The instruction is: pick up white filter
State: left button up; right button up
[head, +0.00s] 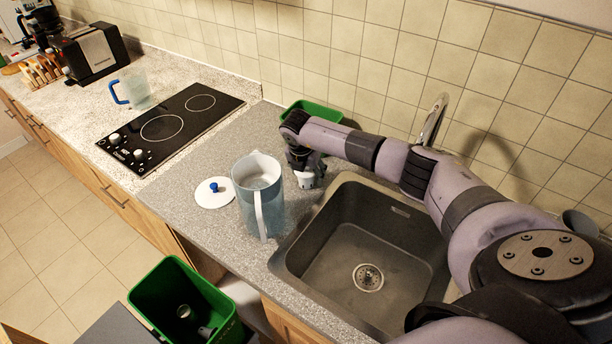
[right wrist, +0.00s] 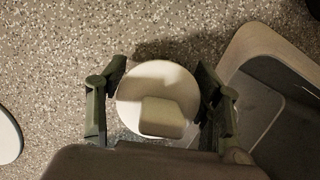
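The white filter (right wrist: 158,97) is a round white piece with a pale block-shaped top. It is by the left rim of the sink, and its lower part shows in the head view (head: 304,181) under my right gripper (head: 306,172). In the right wrist view my right gripper (right wrist: 160,80) has its fingers apart, one on each side of the filter. The fingertips are close to its edge; whether they touch is hard to tell. My left gripper is not in view.
A clear bluish pitcher (head: 273,208) stands left of my right gripper, with a white lid (head: 207,200) with a blue knob beside it. The sink (head: 340,262) lies to the right. A green container (head: 322,110) stands behind. The hob (head: 165,125) and a blue-handled jug (head: 138,92) are farther left.

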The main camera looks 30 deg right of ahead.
jog(key=c, duration=0.8)
jog(key=shift+d+r, duration=0.1)
